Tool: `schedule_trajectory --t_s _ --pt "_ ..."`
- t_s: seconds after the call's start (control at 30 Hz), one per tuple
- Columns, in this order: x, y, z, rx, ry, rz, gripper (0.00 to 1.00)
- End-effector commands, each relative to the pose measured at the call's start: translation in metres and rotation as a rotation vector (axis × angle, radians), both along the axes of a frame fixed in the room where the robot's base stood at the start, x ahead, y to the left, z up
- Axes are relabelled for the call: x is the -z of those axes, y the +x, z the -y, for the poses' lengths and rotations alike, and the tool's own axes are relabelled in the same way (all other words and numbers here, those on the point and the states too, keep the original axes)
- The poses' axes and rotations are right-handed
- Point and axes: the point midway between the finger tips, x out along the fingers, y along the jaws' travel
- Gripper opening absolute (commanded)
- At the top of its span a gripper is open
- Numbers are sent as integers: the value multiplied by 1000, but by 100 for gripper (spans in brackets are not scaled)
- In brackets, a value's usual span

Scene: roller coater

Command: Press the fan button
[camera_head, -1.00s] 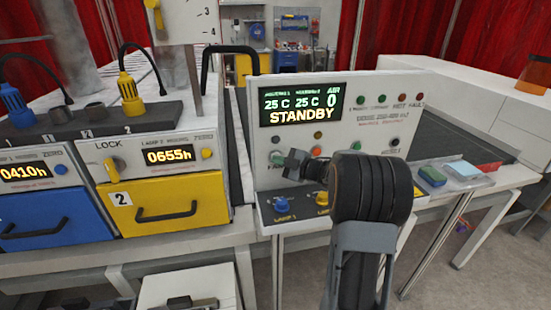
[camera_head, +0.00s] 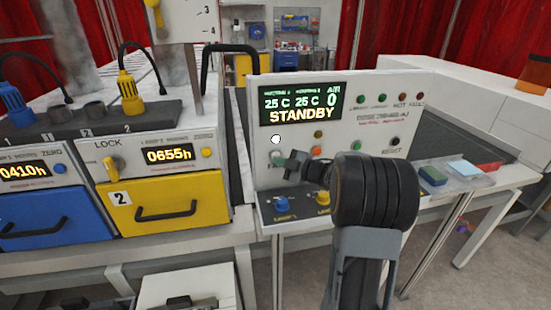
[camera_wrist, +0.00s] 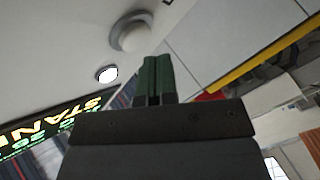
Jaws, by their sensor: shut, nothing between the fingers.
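The control panel (camera_head: 350,100) stands upright with its display reading STANDBY. A pale round button (camera_head: 278,158), with a partly hidden label starting "FA", sits at its lower left. It appears as the large round button (camera_wrist: 131,33) in the wrist view. A small white lamp (camera_head: 275,139) is just above it and looks bright in the wrist view (camera_wrist: 106,74). My gripper (camera_head: 290,164) is in front of the panel, just right of the button. In the wrist view its dark green fingertips (camera_wrist: 156,62) are shut and empty, close to the button; contact is not visible.
Blue (camera_head: 281,204) and yellow (camera_head: 323,199) knobs sit on the ledge below. The yellow drawer (camera_head: 185,190) is left of the panel. A tray with sponges (camera_head: 433,176) is to the right.

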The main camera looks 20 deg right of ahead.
Motion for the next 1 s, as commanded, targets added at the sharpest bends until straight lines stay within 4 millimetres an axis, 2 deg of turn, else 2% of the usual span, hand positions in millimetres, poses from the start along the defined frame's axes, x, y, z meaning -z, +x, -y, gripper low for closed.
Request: schedule_trajectory --t_s 0.37,0.8,1.0 --pt "0 -3 0 0 1 -1 0" --pt "0 -42 -8 1 0 0 0" --pt "0 -49 -10 1 1 0 0"
